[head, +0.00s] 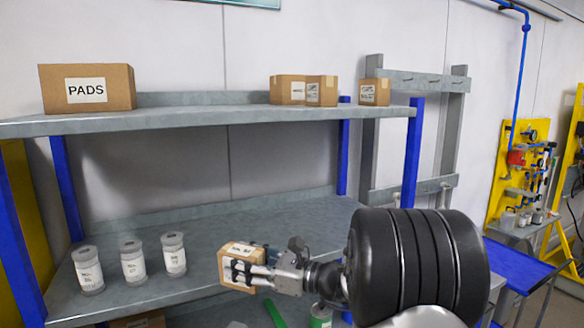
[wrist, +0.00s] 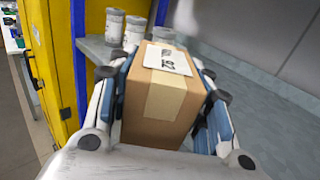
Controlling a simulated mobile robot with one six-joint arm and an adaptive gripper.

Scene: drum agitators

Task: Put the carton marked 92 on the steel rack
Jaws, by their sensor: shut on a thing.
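My gripper (head: 243,267) is shut on a small brown carton (head: 241,251), which it holds in front of the lower shelf in the head view. In the wrist view the carton (wrist: 160,95) sits between the two fingers of my gripper (wrist: 160,110), and its white label reads 92. The steel rack (head: 300,220) has a grey lower shelf and a grey upper shelf (head: 210,115) on blue posts. I cannot tell whether the held carton is over the lower shelf or just in front of its edge.
Several labelled jars, among them one grey-lidded jar (head: 133,260), stand at the lower shelf's left. A PADS carton (head: 88,88) and smaller cartons (head: 290,89) stand on the upper shelf. The lower shelf's middle and right look clear. A blue table (head: 520,266) is at the right.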

